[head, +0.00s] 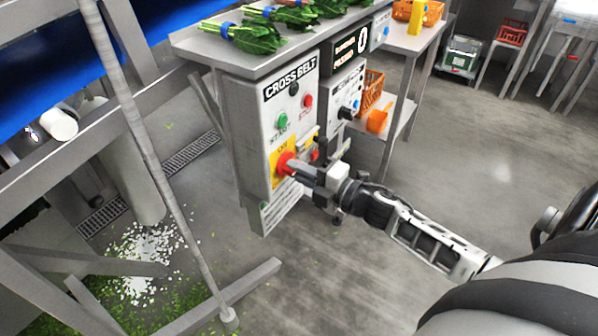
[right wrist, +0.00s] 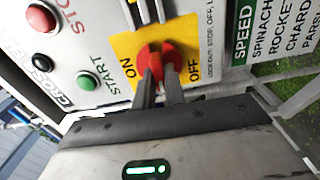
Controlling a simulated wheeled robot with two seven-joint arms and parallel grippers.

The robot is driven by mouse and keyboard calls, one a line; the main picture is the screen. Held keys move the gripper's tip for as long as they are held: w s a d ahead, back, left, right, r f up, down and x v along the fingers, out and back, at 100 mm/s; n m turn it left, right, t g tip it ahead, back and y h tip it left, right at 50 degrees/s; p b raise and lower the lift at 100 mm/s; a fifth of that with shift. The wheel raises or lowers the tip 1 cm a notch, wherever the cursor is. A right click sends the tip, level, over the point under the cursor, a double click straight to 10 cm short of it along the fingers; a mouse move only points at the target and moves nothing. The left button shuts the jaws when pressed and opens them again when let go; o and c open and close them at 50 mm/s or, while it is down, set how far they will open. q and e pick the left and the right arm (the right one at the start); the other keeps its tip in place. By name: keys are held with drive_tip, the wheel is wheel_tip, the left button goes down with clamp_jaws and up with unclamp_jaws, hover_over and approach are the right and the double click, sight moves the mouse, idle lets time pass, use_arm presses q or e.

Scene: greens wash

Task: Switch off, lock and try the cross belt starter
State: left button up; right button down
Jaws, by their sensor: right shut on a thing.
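The cross belt starter (head: 253,128) is a grey box under the steel table. Its face carries a green start button (head: 282,121), a red stop button (head: 308,101) and a red rotary handle (head: 284,164) on a yellow plate. In the right wrist view the handle (right wrist: 156,58) sits between the ON and OFF marks on the yellow plate (right wrist: 124,46). My right gripper (head: 293,168) is shut on the red handle, and its fingers cover part of it. The handle's exact position is hard to tell. My left gripper is not in view. A lock cannot be made out clearly.
Bunches of greens (head: 256,36) lie on the table above the box. A second control box (head: 343,92) and orange bins (head: 371,92) stand to the right. A slanting grey pole (head: 150,150) and frame are at left. Floor at right is open.

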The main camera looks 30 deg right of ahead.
idle(0.6)
drive_tip(key=c, duration=1.5)
unclamp_jaws()
drive_tip(key=shift+s, duration=0.15)
drive_tip(key=v, duration=1.5)
drive_tip(key=shift+s+d+b, duration=0.15)
drive_tip(key=shift+s+b, duration=0.25)
